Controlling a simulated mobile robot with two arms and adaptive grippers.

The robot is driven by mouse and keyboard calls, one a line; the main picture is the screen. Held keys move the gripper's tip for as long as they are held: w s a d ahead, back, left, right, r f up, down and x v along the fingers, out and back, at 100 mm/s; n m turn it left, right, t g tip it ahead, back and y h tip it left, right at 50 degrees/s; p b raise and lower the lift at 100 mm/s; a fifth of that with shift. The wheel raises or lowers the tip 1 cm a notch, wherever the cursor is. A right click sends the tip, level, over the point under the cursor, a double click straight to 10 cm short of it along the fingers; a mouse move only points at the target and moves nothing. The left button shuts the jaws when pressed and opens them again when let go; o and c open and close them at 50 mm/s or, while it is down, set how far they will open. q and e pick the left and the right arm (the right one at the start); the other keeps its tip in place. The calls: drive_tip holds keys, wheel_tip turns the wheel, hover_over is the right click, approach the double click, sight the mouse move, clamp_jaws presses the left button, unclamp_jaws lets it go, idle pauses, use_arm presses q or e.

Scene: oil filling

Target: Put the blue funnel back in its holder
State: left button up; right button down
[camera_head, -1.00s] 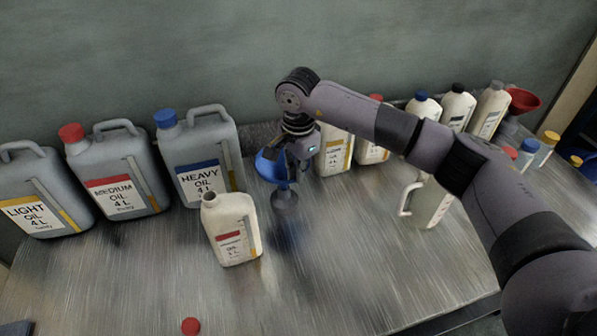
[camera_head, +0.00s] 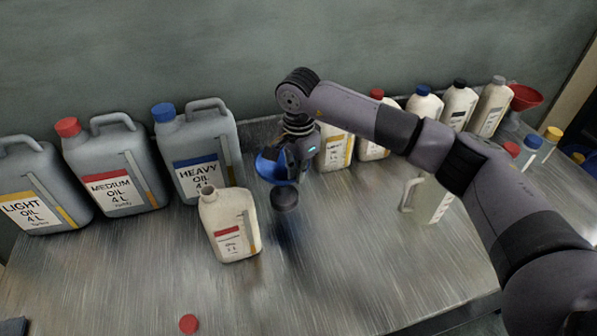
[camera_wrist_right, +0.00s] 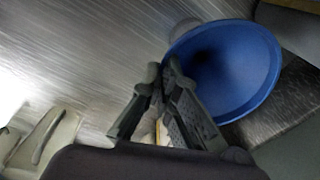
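The blue funnel (camera_head: 270,170) is near the middle of the bench in the head view, beside the heavy oil can. Its wide mouth also fills the upper right of the wrist view (camera_wrist_right: 235,75). A grey holder (camera_head: 285,197) shows just below the funnel; I cannot tell whether the funnel is seated in it. My right gripper (camera_head: 288,163) is at the funnel's right side. In the wrist view its fingertips (camera_wrist_right: 165,70) are close together at the rim, apparently one on each side of it. My left gripper is not in view.
An uncapped white bottle (camera_head: 232,226) stands left of the holder. Large grey cans line the left back, and several smaller bottles the right back. A red funnel (camera_head: 524,97) is far right. A red cap (camera_head: 188,323) lies in front. The front middle is clear.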

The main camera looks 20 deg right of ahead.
drive_tip(key=c, duration=1.7)
unclamp_jaws()
drive_tip(key=r, duration=1.2)
drive_tip(key=shift+s+a, duration=0.1)
drive_tip(key=shift+s, duration=0.2)
drive_tip(key=shift+f, duration=0.1)
